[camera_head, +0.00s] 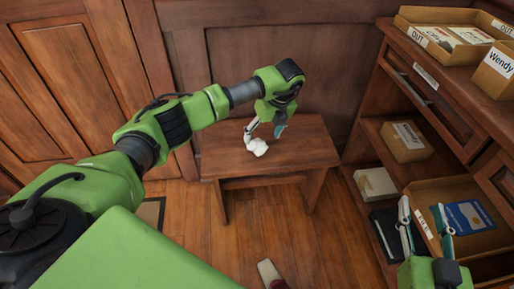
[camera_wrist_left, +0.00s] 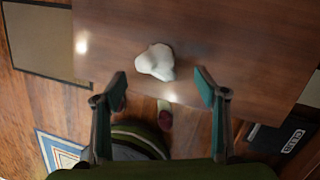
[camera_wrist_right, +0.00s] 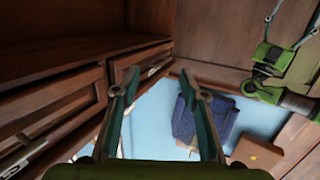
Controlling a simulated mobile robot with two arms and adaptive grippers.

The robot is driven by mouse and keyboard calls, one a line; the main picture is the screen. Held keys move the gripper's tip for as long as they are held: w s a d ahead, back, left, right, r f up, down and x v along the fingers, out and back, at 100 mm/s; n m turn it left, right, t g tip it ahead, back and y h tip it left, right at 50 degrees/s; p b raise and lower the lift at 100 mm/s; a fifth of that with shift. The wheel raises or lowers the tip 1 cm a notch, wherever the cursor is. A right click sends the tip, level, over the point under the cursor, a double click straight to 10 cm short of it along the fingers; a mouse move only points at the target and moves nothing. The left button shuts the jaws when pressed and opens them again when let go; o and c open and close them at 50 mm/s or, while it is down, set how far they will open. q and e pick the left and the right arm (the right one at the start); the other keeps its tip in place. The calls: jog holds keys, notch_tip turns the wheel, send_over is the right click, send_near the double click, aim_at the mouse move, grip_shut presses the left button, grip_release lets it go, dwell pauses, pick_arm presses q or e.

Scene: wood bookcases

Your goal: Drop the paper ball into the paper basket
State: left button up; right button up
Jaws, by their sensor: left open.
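The white crumpled paper ball (camera_head: 256,148) lies on a small wooden table (camera_head: 306,150) against the panelled wall. It also shows in the left wrist view (camera_wrist_left: 157,62), just beyond the fingertips and roughly centred between them. My left gripper (camera_head: 265,130) is open and empty, close above the ball; contact cannot be told. Its spread fingers also show in the left wrist view (camera_wrist_left: 160,84). My right gripper (camera_head: 421,205) is open and empty in front of the shelves at the lower right. I cannot identify a paper basket in any view.
A wooden bookcase (camera_head: 382,75) stands at the right. It holds an OUT tray (camera_head: 421,41), a box marked Wendy (camera_head: 497,70), a cardboard box (camera_head: 407,142) and a blue book (camera_head: 468,217). A mat (camera_head: 151,212) lies left of the table. Floor in front is mostly clear.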

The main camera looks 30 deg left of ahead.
aim_at(257, 143)
pick_arm(q)
jog(key=x, duration=0.1)
jog(key=b+x, duration=0.1)
jog(key=x, duration=0.2)
jog(key=shift+s+a+f+b, duration=0.3)
jog(key=shift+a+b, duration=0.05)
jog(key=shift+a+f, duration=0.1)
jog(key=shift+f, duration=0.1)
jog(key=c, duration=0.9)
pick_arm(e)
notch_tip(257, 143, up, 10)
jog(key=a+t+y, duration=0.1)
jog(key=t+y, duration=0.1)
jog(key=t, duration=0.2)
jog(key=shift+s+f+t, duration=0.25)
jog(key=shift+s+t, duration=0.15)
pick_arm(q)
jog(key=shift+r, duration=0.15)
